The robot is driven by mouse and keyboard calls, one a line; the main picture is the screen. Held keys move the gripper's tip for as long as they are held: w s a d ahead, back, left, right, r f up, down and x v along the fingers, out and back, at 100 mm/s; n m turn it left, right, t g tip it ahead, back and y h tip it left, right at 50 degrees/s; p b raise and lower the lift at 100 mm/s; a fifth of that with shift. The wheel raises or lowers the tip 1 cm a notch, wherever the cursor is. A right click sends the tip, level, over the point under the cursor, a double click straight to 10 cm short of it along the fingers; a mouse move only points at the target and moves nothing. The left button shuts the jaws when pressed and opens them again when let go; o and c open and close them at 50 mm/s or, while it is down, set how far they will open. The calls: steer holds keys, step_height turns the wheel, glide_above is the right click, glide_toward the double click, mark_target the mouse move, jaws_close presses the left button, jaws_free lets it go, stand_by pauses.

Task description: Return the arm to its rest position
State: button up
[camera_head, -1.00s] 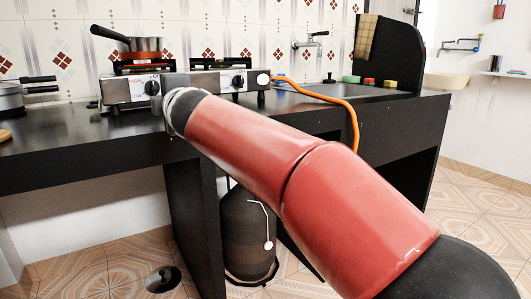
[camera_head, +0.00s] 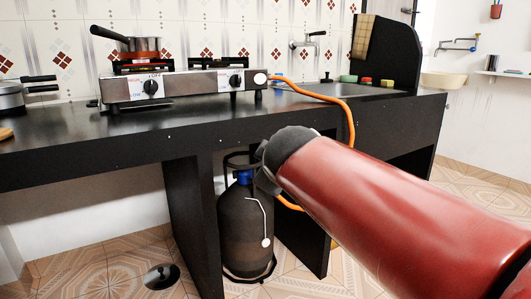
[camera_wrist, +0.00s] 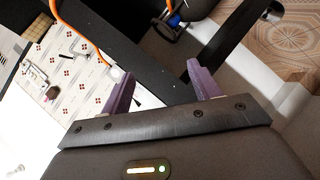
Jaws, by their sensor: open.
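My red arm reaches in from the lower right in the head view. Its dark end (camera_head: 290,150) is in front of the counter's front edge, beside the gas cylinder; the fingers are hidden there. In the wrist view my gripper (camera_wrist: 160,88) shows two purple fingers spread apart with nothing between them. The dark gas cylinder (camera_head: 245,225) with a blue valve (camera_head: 243,177) stands on the floor under the counter. In the wrist view, the blue valve (camera_wrist: 173,21) is beyond the fingers, apart from them.
The black counter (camera_head: 120,138) carries a two-burner stove (camera_head: 190,84) with a pan (camera_head: 140,46). An orange hose (camera_head: 335,99) hangs from the stove's right side past the counter edge. Black support panels (camera_head: 192,215) stand beside the cylinder. Tiled floor (camera_head: 100,265) is open at lower left.

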steer(key=s+d+f+m+g, duration=0.2)
steer(key=s+d+f+m, duration=0.25)
steer(key=s+f, duration=0.3)
steer(key=s+d+f+m+g+h, duration=0.1)
steer(key=s+d+f+m+g, duration=0.25)
steer(key=s+d+f, duration=0.35)
steer(key=s+d+f+m+g, duration=0.2)
steer(key=s+f+m, duration=0.3)
steer(key=s, duration=0.4)
step_height(320, 180, up, 11)
steer(key=p, duration=1.3)
steer(key=shift+s+r+n, duration=0.2)
steer(key=shift+n, duration=0.1)
